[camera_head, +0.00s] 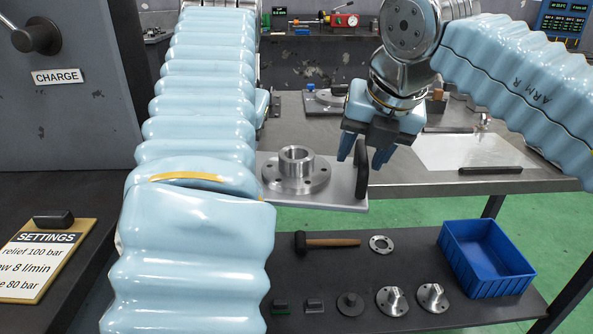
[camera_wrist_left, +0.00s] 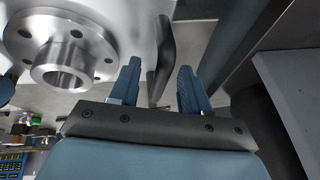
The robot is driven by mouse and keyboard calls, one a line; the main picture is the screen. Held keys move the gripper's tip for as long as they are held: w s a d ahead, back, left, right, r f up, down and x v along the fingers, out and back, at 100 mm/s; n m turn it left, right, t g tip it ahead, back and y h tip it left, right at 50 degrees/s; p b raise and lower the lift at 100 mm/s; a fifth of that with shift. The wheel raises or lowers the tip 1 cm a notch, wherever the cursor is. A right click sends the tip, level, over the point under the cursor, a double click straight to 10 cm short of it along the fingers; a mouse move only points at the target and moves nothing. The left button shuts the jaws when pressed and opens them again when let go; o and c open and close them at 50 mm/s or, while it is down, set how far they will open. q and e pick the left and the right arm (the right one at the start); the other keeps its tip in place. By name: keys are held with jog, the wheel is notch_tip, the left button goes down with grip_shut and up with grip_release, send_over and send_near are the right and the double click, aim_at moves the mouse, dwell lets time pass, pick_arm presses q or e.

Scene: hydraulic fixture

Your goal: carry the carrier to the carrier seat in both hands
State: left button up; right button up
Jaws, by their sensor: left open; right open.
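The carrier (camera_head: 332,198) is a light metal plate bearing a round steel flange (camera_head: 296,172), with a dark upright handle (camera_head: 362,178) at its right end. It lies on the metal bench. My right gripper (camera_head: 361,160) is open and points down at that handle, one finger on each side. My left gripper is hidden behind my left arm in the head view. In the left wrist view my left gripper (camera_wrist_left: 159,68) is open, with a dark handle (camera_wrist_left: 164,48) in line between its fingers and the flange (camera_wrist_left: 62,45) beside it. I cannot tell which thing is the carrier seat.
A pale sheet (camera_head: 455,150) and a dark bar (camera_head: 490,170) lie on the bench at right. The lower shelf holds a mallet (camera_head: 325,241), several metal parts and a blue bin (camera_head: 487,258). A grey cabinet (camera_head: 70,110) marked CHARGE stands at left.

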pick_arm(q)
jog(key=shift+w+a+f, duration=0.1)
jog(key=shift+w+f, duration=0.05)
jog(key=shift+f, duration=0.25)
pick_arm(e)
jog(key=shift+w+f, duration=0.15)
jog(key=shift+f, duration=0.25)
pick_arm(q)
grip_shut()
pick_arm(e)
grip_shut()
pick_arm(q)
jog(key=shift+r, duration=0.1)
pick_arm(e)
jog(key=shift+r, duration=0.15)
dwell(0.4)
